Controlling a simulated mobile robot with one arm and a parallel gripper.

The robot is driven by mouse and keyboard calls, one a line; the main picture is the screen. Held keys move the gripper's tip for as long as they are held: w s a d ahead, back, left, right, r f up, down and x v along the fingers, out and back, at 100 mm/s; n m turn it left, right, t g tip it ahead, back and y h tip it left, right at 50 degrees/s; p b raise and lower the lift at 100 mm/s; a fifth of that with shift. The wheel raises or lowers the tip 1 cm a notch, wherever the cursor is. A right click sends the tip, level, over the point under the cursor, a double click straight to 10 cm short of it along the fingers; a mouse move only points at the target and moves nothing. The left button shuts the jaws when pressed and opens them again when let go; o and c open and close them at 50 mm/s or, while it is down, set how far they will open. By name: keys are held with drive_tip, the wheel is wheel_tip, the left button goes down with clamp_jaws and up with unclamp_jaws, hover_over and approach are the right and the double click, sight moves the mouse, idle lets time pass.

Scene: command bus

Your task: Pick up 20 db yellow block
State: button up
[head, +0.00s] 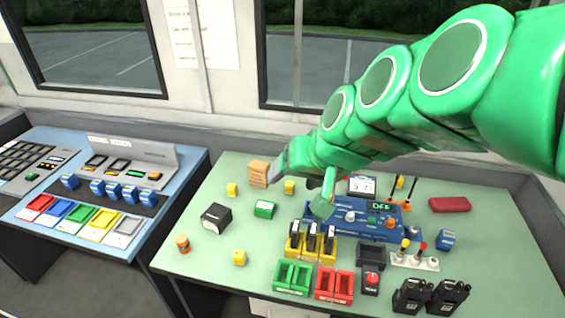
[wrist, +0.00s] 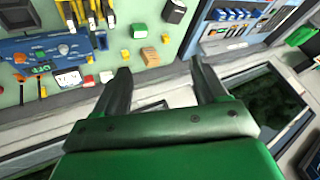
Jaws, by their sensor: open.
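Three small yellow blocks lie apart on the green table in the head view: one at the back left (head: 231,189), one at the back near my gripper (head: 289,187), and one at the front left (head: 240,257). Their labels are too small to read, so I cannot tell which is the 20 dB one. My gripper (head: 300,193) is open and empty above the back of the table. In the wrist view, two yellow blocks show beyond my open fingers (wrist: 160,67), one beside the orange block (wrist: 166,38) and one near the table edge (wrist: 106,76).
A blue control panel (head: 345,225), yellow holders with radios (head: 311,240) and colored bins (head: 293,277) crowd the middle.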

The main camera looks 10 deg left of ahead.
drive_tip(key=w+a+r+m+t+y, duration=0.1)
drive_tip(key=w+a+r+t+y, duration=0.25)
drive_tip(key=a, duration=0.65)
drive_tip(key=w+a+r+m+t, duration=0.1)
drive_tip(key=w+a+r+t, duration=0.25)
drive_tip(key=w+a, duration=0.55)
drive_tip(key=s+a+f+m+t+h, duration=0.1)
drive_tip(key=a+f+m+t+h, duration=0.25)
drive_tip(key=a, duration=0.25)
drive_tip(key=s+d+f+m+h, duration=0.1)
drive_tip(key=s+d+f+h, duration=0.2)
drive_tip(key=s+f+h, duration=0.3)
drive_tip(key=s+d+f+m+h, duration=0.25)
drive_tip(key=s+h, duration=0.35)
drive_tip(key=s, duration=0.3)
drive_tip(key=n, duration=0.1)
approach(235, 258)
drive_tip(key=w, duration=0.2)
drive_tip(key=w+f, duration=0.1)
drive_tip(key=w, duration=0.1)
drive_tip(key=shift+d+f, duration=0.1)
drive_tip(key=shift+d, duration=0.2)
drive_tip(key=shift+x, duration=1.35)
drive_tip(key=shift+w+d, duration=1)
drive_tip(key=shift+w, duration=0.15)
drive_tip(key=shift+x, duration=1.1)
